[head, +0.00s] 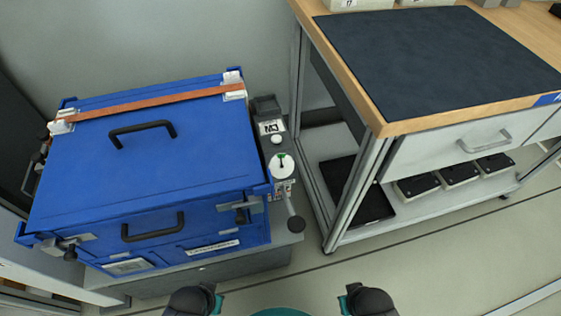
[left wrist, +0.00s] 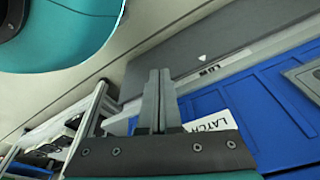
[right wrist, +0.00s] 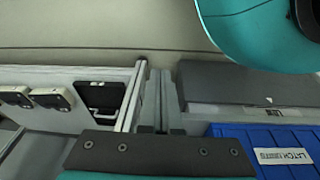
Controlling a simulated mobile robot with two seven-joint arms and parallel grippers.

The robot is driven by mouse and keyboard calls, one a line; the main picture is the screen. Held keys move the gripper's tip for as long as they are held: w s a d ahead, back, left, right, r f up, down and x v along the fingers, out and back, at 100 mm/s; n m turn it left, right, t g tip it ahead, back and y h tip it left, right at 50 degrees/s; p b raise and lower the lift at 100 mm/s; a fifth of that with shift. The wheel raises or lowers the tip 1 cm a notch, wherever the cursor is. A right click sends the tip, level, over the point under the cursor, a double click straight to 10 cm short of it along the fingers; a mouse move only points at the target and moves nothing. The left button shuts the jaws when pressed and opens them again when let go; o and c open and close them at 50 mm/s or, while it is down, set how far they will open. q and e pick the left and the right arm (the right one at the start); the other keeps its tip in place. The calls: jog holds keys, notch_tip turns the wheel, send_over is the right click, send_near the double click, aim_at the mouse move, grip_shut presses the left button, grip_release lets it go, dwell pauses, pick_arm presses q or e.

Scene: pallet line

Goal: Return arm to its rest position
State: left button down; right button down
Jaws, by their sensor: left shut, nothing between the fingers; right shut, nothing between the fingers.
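My left gripper (left wrist: 159,78) shows in the left wrist view with its two grey fingers together and nothing between them. My right gripper (right wrist: 158,80) shows in the right wrist view, also shut and empty. In the head view only dark and teal parts of my arms show at the bottom edge; neither gripper's fingers show there. The blue crate box (head: 150,165) stands closed at the left, with a brown strap (head: 150,103) across its lid. Its side also shows in the left wrist view (left wrist: 275,125) and right wrist view (right wrist: 240,133).
A workbench with a dark mat (head: 435,60) stands at the right, with a drawer (head: 450,150) and a lower shelf (head: 420,218) holding black-topped boxes. A grey device with a lever (head: 283,167) stands beside the blue box. The floor (head: 430,270) in front of the bench is clear.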

dwell(0.6)
